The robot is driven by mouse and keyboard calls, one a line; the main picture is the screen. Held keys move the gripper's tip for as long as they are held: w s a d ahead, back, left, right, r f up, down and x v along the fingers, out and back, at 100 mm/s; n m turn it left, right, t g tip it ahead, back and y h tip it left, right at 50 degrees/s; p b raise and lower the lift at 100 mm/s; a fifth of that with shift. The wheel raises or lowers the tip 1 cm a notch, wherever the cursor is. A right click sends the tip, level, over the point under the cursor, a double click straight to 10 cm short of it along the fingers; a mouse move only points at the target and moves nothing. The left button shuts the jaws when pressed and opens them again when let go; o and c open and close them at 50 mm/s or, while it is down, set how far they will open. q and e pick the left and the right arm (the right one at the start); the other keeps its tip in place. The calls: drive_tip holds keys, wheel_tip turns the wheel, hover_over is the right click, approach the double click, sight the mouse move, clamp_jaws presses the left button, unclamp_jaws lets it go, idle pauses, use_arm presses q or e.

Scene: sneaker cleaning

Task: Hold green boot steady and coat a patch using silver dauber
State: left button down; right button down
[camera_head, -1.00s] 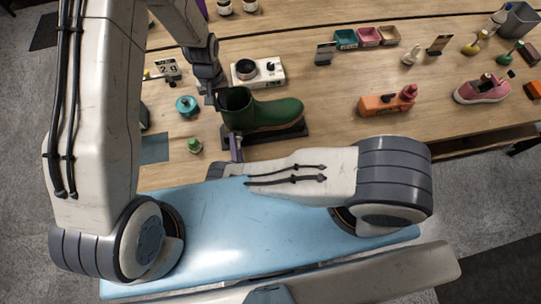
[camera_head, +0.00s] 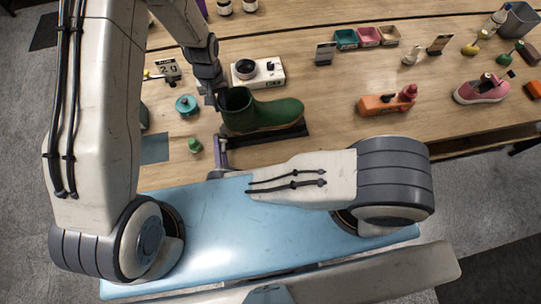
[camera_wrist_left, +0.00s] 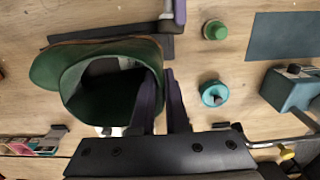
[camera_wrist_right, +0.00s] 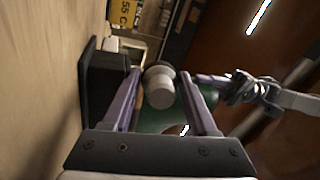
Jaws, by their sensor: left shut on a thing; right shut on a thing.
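The green boot (camera_head: 262,112) lies sole down on a black stand (camera_head: 296,134), its toe to the right in the head view. My left gripper (camera_head: 217,98) is shut on the wall of its shaft; the left wrist view shows the fingers (camera_wrist_left: 164,92) at the opening of the boot (camera_wrist_left: 112,92). My right gripper (camera_wrist_right: 160,100) is shut on the silver dauber (camera_wrist_right: 160,91), with the boot (camera_wrist_right: 150,122) beyond it. In the head view my right gripper (camera_head: 221,152) is beside the stand's near left end, partly behind my arm. Whether the dauber touches the boot is unclear.
A small green-capped bottle (camera_head: 194,145) and a teal jar (camera_head: 186,104) stand left of the boot. An orange object (camera_head: 386,103) and a pink sneaker (camera_head: 482,89) are to the right.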

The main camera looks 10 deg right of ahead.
use_arm(q)
drive_tip(key=shift+s+a+f, duration=0.1)
drive_tip(key=shift+s+f, duration=0.15)
drive_tip(key=shift+s, duration=0.05)
use_arm(e)
drive_tip(key=shift+a, duration=0.85)
drive_tip(key=shift+w, duration=0.4)
drive_tip(key=shift+w+a+f, duration=0.1)
drive_tip(key=shift+w+a, duration=0.05)
drive_tip(key=shift+a, duration=1.75)
drive_tip(key=shift+s, duration=2.5)
